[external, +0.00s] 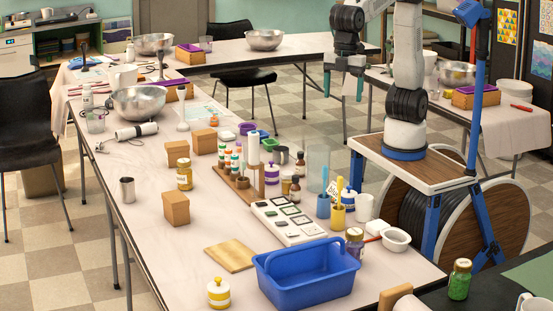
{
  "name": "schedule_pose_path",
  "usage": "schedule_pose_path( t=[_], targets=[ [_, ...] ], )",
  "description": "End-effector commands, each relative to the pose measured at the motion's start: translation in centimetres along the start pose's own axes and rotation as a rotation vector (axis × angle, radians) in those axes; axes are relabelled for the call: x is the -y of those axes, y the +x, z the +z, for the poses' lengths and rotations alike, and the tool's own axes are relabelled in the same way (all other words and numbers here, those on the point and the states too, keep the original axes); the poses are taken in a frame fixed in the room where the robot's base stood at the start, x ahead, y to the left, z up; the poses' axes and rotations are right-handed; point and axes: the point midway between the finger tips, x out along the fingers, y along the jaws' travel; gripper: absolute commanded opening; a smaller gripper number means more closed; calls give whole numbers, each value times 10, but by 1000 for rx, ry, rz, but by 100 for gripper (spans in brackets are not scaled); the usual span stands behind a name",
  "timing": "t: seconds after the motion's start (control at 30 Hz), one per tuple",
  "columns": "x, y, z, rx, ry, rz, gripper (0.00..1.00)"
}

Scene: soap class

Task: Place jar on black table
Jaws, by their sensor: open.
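My gripper (344,84) hangs open and empty in the upper right of the external view, its fingers spread and pointing down, high above the floor beyond the near table. Several jars are in view, and I cannot tell which one is meant. A white-and-yellow striped jar (218,293) stands near the front edge of the pale table. A glass jar with yellow contents (184,175) stands further left. A jar of green contents (460,279) stands on the black table (493,293), bottom right.
The pale table (165,250) is crowded with a blue basin (306,277), a wooden board (230,254), bottles, cups and a bottle rack. A white mug (534,304) and a green mat (530,270) are on the black table. Bare dark surface shows around the green jar.

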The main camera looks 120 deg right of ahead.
Motion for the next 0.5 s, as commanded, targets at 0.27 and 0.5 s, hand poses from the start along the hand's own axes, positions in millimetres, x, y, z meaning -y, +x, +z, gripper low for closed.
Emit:
schedule_pose_path(
  t=[0.27,0.5],
  targets=[
    [-42,-3,187,-26,378,26,75],
    [-26,34,300,-40,639,46,75]
  ],
)
